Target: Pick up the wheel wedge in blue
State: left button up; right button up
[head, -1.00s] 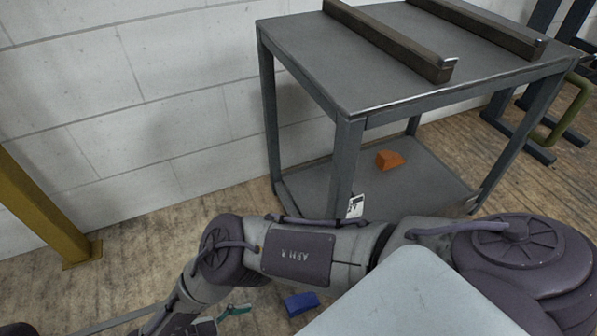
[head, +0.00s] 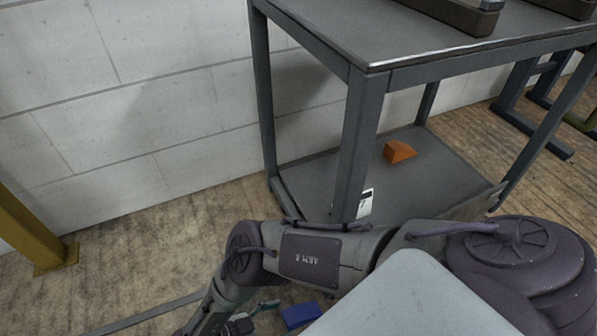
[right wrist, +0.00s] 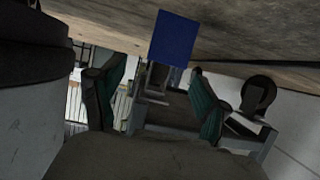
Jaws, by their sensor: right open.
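The blue wheel wedge (head: 301,316) lies on the floor at the bottom of the head view, partly hidden behind my arm. In the right wrist view the blue wedge (right wrist: 174,38) shows a flat face at the top, beyond the fingertips and between their lines. My right gripper (right wrist: 155,85) is open with teal fingers and nothing between them. In the head view a teal finger of the right gripper (head: 266,305) is just left of the wedge. Whether they touch cannot be told. My left gripper is not in view.
A grey metal table (head: 362,130) stands just beyond my arm, with an orange wedge (head: 398,151) on its lower shelf. A yellow post (head: 38,235) stands at the left. A white block wall (head: 150,100) is behind. Wooden floor is clear between post and table.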

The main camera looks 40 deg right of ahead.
aim_at(298, 313)
jog(key=shift+w+p+x, duration=0.2)
jog(key=shift+p+x, duration=0.3)
jog(key=shift+x, duration=2.55)
jog(key=shift+f, duration=0.1)
jog(key=c, duration=1.3)
jog(key=shift+c, duration=0.2)
jog(key=shift+r, duration=0.2)
